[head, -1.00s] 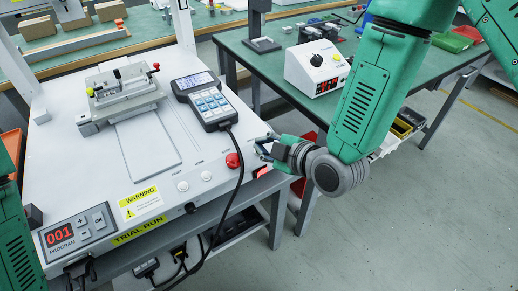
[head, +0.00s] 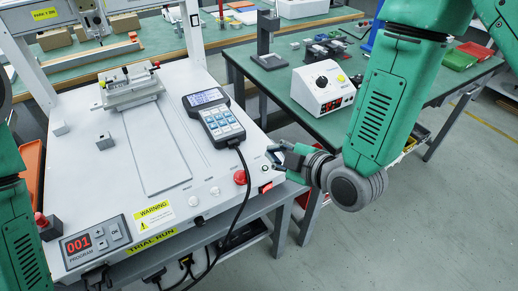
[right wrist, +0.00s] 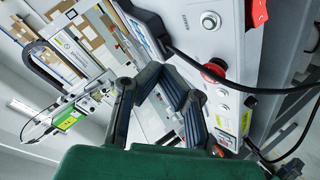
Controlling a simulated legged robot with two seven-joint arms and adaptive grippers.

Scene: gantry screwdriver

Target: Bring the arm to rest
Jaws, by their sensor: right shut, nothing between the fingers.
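My right arm (head: 372,115) is green and comes in from the upper right in the head view. Its right gripper (head: 273,155) is by the right front corner of the white machine (head: 215,172), near the red emergency button (head: 240,177). In the right wrist view the dark fingers (right wrist: 163,78) are drawn together with nothing held between them. I cannot tell whether they touch the machine. My left arm (head: 22,235) shows as green links at the left edge; its gripper is out of view.
The pendant (head: 213,117) lies on the machine, its black cable hanging over the front edge. The fixture (head: 132,87) stands further back. A green table (head: 400,92) behind the right arm carries a white control box (head: 322,87). The floor at lower right is clear.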

